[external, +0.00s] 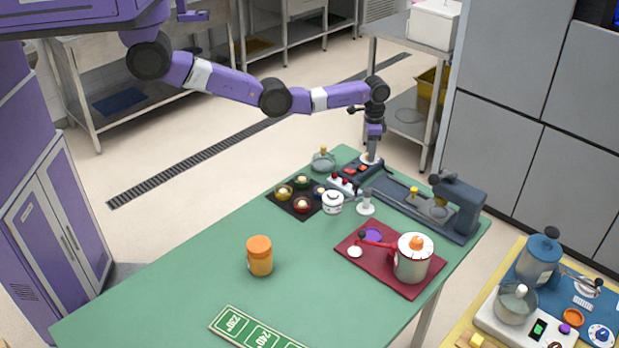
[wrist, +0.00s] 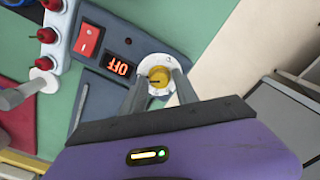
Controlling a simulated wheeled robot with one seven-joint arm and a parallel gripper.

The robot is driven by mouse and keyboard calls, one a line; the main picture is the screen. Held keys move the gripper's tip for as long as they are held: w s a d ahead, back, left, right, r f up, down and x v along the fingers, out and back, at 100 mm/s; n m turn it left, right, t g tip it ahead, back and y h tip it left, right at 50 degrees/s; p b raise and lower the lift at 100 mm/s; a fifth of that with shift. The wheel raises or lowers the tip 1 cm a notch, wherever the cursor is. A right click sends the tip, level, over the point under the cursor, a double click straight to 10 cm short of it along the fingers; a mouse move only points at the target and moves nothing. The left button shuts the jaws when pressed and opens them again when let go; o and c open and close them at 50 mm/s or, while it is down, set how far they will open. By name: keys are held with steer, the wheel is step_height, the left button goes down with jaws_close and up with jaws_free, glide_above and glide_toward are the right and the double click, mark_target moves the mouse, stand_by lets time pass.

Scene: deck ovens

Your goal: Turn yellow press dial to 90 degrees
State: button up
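The yellow dial (wrist: 158,76) sits on a round white plate at the end of a dark control panel (wrist: 152,40). A dark pointer line shows on its face. The small display (wrist: 119,65) beside it reads OFF, upside down in the wrist view. My gripper (wrist: 161,79) points down at the dial, with one finger on each side of it. The fingers look spread slightly wider than the dial; contact is not clear. In the external view my gripper (external: 371,151) is over the panel (external: 360,172) at the green table's far edge, largely covering the dial.
A red rocker switch (wrist: 88,39) and several red knobs on a white strip lie beside the display. A grey press (external: 458,200) stands to the right of the panel. A metal pot (external: 412,266) and an orange jar (external: 260,256) stand nearer. The table's left front is mostly clear.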

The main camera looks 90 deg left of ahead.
steer(key=shift+o, duration=1)
steer(key=shift+r, duration=3.9)
steer(key=shift+f+b, duration=0.15)
steer(key=shift+b, duration=0.4)
steer(key=shift+m+b, duration=0.35)
steer(key=shift+m, duration=0.25)
steer(key=shift+f, duration=3.8)
